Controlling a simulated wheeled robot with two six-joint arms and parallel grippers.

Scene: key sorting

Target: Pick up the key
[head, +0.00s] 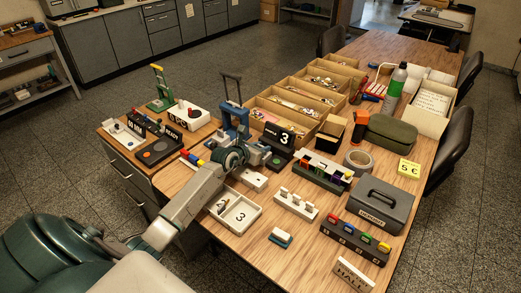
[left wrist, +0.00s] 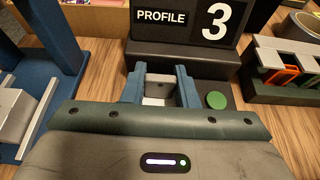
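My left gripper (head: 262,158) is over the table in front of the black display reading "PROFILE 3" (head: 283,137). In the left wrist view its two blue fingers (left wrist: 160,86) stand apart, pointing toward the display's base (left wrist: 180,58). A pale grey-white block (left wrist: 158,90) shows between the fingers; I cannot tell whether they touch it. A white piece (head: 253,181) lies just below the gripper in the head view. I cannot make out a single key at the gripper. Small metal pieces, perhaps keys, lie in the wooden bins (head: 268,103). My right gripper is not in view.
A blue press-like stand (head: 233,112) is close behind the gripper. A green button (left wrist: 217,100) is right of the fingers. A white divided tray (head: 247,222), a white rack (head: 296,206) and a dark grey box (head: 383,207) stand nearer the front.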

